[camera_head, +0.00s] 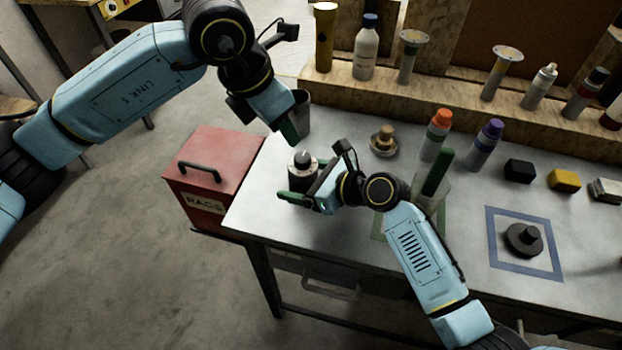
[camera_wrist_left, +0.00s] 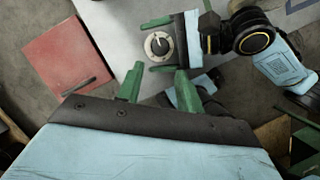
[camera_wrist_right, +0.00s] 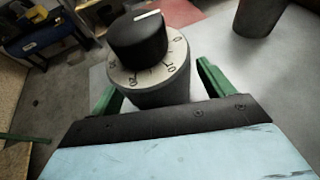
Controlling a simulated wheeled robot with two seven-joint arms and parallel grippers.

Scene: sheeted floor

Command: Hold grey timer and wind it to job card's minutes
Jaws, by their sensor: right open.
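The grey timer (camera_head: 302,172) stands upright near the table's left end, with a pale dial ring and black knob. In the right wrist view the timer (camera_wrist_right: 158,92) shows dial numbers and a white pointer line on its knob. My right gripper (camera_wrist_right: 162,95) is open, its green fingers on either side of the timer body with visible gaps. The left wrist view shows the timer (camera_wrist_left: 158,46) between those fingers. My left gripper (camera_head: 290,130) is above and behind the timer; its fingers (camera_wrist_left: 158,87) are apart and empty. I cannot make out a job card.
A dark cup (camera_head: 302,112) stands behind the timer, close to my left gripper. A small dish (camera_head: 383,148) and a clear beaker (camera_head: 432,190) are to the right. A blue taped square (camera_head: 497,262) holds a dark round object. A red rags box (camera_head: 215,160) stands left of the table.

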